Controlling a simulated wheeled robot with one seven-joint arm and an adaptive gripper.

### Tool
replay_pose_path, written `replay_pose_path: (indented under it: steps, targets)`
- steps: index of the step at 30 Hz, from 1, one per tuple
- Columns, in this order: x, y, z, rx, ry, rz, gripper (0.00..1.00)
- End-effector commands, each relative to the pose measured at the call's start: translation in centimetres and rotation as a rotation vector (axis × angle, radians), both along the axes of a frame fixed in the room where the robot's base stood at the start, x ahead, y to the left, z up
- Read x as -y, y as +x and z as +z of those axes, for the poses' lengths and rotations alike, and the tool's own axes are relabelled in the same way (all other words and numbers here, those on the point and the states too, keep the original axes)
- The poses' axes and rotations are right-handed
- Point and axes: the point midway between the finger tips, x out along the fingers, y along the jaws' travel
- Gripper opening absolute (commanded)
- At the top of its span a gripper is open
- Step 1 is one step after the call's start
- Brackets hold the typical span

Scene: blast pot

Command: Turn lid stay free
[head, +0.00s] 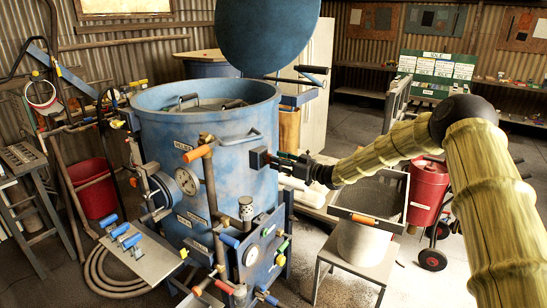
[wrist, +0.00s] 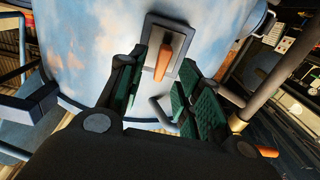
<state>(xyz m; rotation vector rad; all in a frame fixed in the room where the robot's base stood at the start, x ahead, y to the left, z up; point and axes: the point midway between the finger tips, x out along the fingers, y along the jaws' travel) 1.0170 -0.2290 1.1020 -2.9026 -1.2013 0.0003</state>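The blue blast pot (head: 215,135) stands with its round blue lid (head: 268,35) raised above it. On the pot's side is a dark square plate (head: 258,158). In the wrist view the plate (wrist: 183,35) carries an orange handle (wrist: 163,60), which may be the lid stay; no label shows. My gripper (head: 287,161) is at the pot's right side, close to the plate. In the wrist view my gripper (wrist: 160,80) is open, with its green-padded fingers on either side of the handle. I see no clear contact with it. In the head view the fingers hide the handle.
A grey tray (head: 372,194) on a white bucket (head: 362,240) stands below my arm. A red tank (head: 428,190) is to its right. A curved grey rail (wrist: 160,110) shows below the handle.

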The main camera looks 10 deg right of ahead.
Motion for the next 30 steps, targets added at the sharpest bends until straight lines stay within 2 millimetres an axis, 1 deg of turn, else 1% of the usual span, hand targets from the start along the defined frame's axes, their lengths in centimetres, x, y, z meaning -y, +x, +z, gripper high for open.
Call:
replay_pose_path:
  steps: [1,3,7,12,19,23,24,25,30]
  targets:
    - [-0.5,0.4,0.2,0.0,0.0,0.001,0.35]
    - [-1.0,1.0,0.1,0.0,0.0,0.001,0.35]
    - [-1.6,1.6,0.1,0.0,0.0,0.0,0.35]
    - [-2.0,1.9,0.0,0.0,0.0,0.0,0.35]
    - [-2.0,1.9,0.0,0.0,0.0,0.0,0.35]
    - [-2.0,1.9,0.0,0.0,0.0,0.0,0.11]
    - [-2.0,1.9,0.0,0.0,0.0,0.0,0.04]
    - [-2.0,1.9,0.0,0.0,0.0,0.0,0.0]
    - [-2.0,1.9,0.0,0.001,-0.001,0.0,0.0]
